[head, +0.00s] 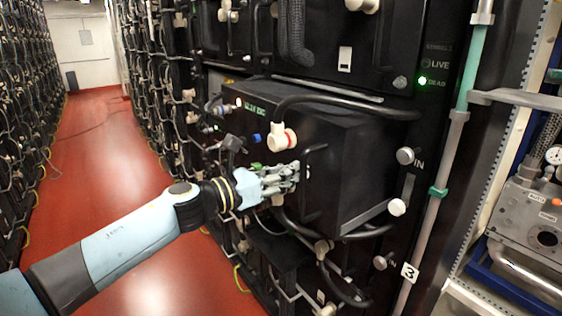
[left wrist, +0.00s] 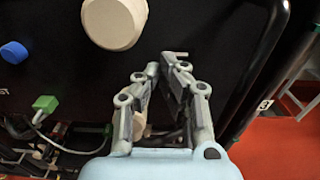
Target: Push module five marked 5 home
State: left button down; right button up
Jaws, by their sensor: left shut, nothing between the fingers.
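A black box-shaped module (head: 365,165) stands out from the rack; I cannot read a 5 on it. Its front carries a black handle, a cream cable connector (head: 282,138) and a blue cap (head: 257,138). My left gripper (head: 294,172) is shut and empty at the module's front, close to the handle; I cannot tell whether it touches. In the left wrist view the fingertips (left wrist: 167,66) lie together before the black face (left wrist: 210,40), below the round cream connector (left wrist: 114,22). The handle partly hides behind the fingers. My right gripper is not in view.
The rack panel has a lit green DEAD lamp (head: 423,80), several pale knobs and a tag (head: 409,272) reading 3. Black cables loop above and below the module. A grey gauge unit (head: 530,215) stands at right.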

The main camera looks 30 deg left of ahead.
pick_arm(q)
jog(key=b+x, duration=0.5)
jog(key=x, duration=1.2)
jog(key=shift+w+d, duration=0.25)
jog(key=shift+w, duration=0.05)
jog(key=shift+r, duration=0.15)
jog(key=shift+a, duration=0.15)
